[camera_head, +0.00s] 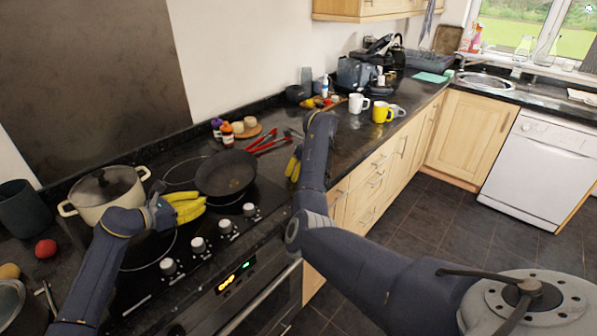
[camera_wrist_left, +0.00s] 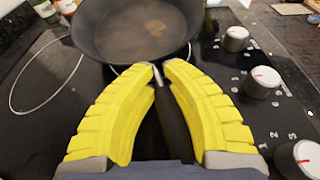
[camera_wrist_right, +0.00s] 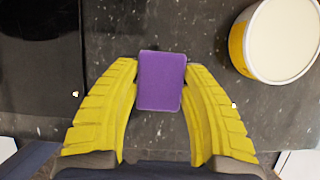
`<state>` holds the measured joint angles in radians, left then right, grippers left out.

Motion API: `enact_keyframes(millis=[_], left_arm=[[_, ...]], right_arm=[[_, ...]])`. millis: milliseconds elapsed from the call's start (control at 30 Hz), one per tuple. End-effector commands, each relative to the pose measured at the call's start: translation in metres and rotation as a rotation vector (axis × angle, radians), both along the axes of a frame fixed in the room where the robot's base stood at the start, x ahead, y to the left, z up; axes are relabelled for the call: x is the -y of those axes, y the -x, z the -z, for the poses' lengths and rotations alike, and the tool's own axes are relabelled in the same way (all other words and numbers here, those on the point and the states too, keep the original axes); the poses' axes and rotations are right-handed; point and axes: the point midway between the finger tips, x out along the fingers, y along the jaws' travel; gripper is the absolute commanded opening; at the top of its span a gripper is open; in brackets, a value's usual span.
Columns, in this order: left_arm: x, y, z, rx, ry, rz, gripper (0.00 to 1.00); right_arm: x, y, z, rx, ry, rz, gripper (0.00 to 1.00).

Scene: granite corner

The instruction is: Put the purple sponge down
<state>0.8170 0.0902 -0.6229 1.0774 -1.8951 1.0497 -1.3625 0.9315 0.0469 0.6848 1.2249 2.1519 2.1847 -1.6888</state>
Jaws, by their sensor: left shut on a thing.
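The purple sponge (camera_wrist_right: 161,80) shows in the right wrist view, upright between the yellow fingers of my right gripper (camera_wrist_right: 162,68). A finger lies against each side of it. Dark speckled counter is behind it; I cannot tell whether the sponge touches the counter. In the head view my right gripper (camera_head: 293,169) is at the counter's front edge, and its arm hides the sponge. My left gripper (camera_head: 187,206) is shut on the black frying pan's handle (camera_wrist_left: 172,115). The pan (camera_head: 226,174) is on the hob; its bowl shows in the left wrist view (camera_wrist_left: 140,28).
A yellow container with a white top (camera_wrist_right: 280,40) is close to the sponge's right. A white mug (camera_head: 358,103) and a yellow mug (camera_head: 381,112) stand further right. A pot (camera_head: 105,190) stands at left.

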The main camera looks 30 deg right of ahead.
Motion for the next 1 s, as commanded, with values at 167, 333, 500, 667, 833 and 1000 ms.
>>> enact_keyframes(millis=[167,333,500,667,833,1000], left_arm=[[0.000,0.000,-0.002,0.002,0.003,0.000,0.00],[0.000,0.000,-0.002,0.002,0.003,0.000,0.00],[0.000,0.000,-0.002,0.002,0.003,0.000,0.00],[0.000,0.000,-0.002,0.002,0.003,0.000,0.00],[0.000,0.000,-0.002,0.002,0.003,0.000,0.00],[0.000,0.000,-0.002,0.002,0.003,0.000,0.00]], right_arm=[[0.000,0.000,0.000,-0.001,0.000,0.000,0.65],[0.000,0.000,0.000,-0.001,0.000,0.000,0.65],[0.001,0.000,-0.004,0.001,0.002,0.000,0.65],[0.003,0.006,-0.019,0.001,0.004,0.002,0.65],[0.006,0.016,-0.043,0.001,0.004,0.003,0.65],[0.009,0.025,-0.066,0.000,0.004,0.002,0.65]])
